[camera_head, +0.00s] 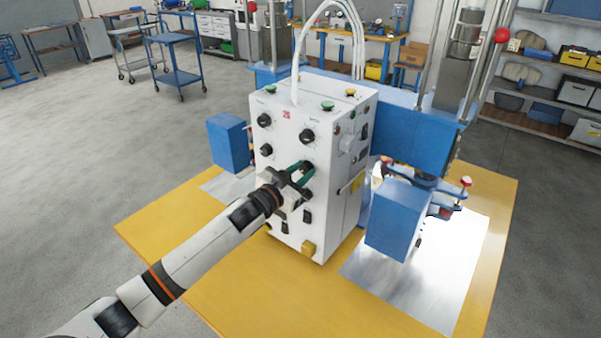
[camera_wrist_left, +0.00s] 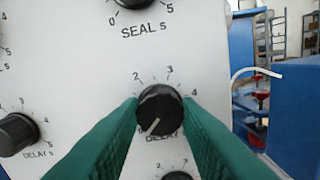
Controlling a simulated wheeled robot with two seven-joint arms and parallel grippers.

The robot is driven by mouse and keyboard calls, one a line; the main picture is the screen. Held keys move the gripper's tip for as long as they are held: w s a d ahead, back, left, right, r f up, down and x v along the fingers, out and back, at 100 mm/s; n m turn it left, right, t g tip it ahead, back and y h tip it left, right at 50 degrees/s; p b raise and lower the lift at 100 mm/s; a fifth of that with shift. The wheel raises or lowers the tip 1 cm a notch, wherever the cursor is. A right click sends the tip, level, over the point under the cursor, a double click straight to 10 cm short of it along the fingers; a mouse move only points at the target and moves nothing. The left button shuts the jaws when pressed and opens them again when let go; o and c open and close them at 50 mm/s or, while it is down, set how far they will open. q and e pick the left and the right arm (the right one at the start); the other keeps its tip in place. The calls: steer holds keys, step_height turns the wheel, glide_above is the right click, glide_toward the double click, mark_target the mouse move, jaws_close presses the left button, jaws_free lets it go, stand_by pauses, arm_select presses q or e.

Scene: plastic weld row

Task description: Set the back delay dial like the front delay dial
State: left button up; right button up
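My left gripper (camera_head: 301,173) is at the white control box (camera_head: 290,215), at the right-hand dial of the second row. In the left wrist view its green fingers (camera_wrist_left: 161,112) lie on both sides of a black delay dial (camera_wrist_left: 160,110) and appear to touch it. That dial's white pointer line points to the lower left, below the printed numbers. Another delay dial (camera_wrist_left: 18,133) is at the left of the panel; its pointer cannot be read. It also shows in the head view (camera_head: 266,150). No label tells which dial is front or back. My right gripper is not in view.
A seal dial (camera_wrist_left: 135,2) sits above the held dial, and another knob (camera_wrist_left: 177,176) is close below. Blue press blocks (camera_head: 396,222) flank the box on the yellow table (camera_head: 170,225). White cables rise from the box top.

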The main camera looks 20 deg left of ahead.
arm_select(q)
steer(key=shift+c, duration=1.3)
steer(key=shift+m, duration=0.3)
steer(key=m, duration=0.4)
steer(key=shift+m, duration=0.3)
steer(key=m, duration=0.5)
steer(key=shift+m, duration=0.3)
steer(key=o, duration=1)
steer(key=shift+c, duration=0.2)
